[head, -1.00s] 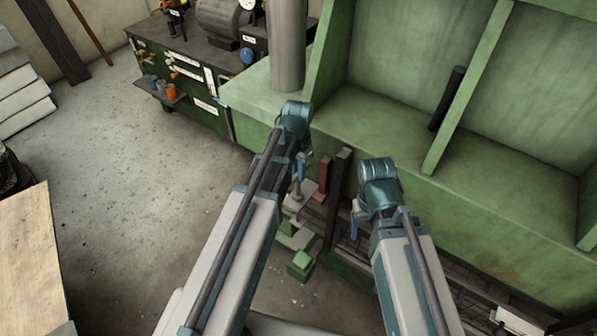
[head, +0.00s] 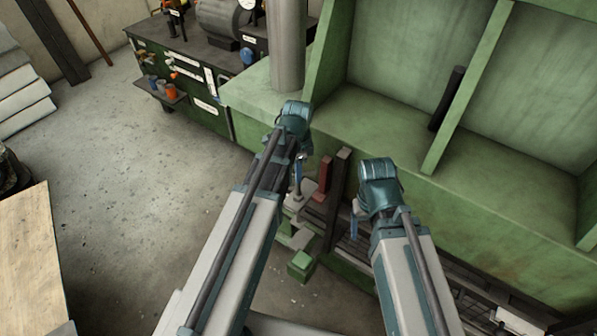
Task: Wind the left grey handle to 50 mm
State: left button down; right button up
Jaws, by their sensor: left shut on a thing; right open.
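My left gripper (head: 298,178) hangs below the wrist of the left arm, at the front of the green machine (head: 262,92). It is shut on what seems to be the left grey handle (head: 297,201), a small light grey part low on the machine's front. The arm and wrist hide much of this grip, and no 50 mm reading can be made out. My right gripper (head: 354,224) is open, below the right arm's wrist, beside the dark rails of the machine. It is mostly hidden, and I see nothing in it.
A red block (head: 324,178) and a dark upright post (head: 338,195) stand between my grippers. A green block (head: 301,265) sticks out low in front. A grey column (head: 287,45) rises behind. A green workbench (head: 185,85) stands at back left.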

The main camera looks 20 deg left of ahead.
pick_arm(q)
jog(key=m, duration=0.4)
jog(key=shift+m, duration=0.4)
jog(key=m, duration=0.4)
jog(key=shift+m, duration=0.3)
jog(key=shift+c, duration=2)
grip_release()
notch_tip(320, 180, up, 10)
jog(key=p, duration=1)
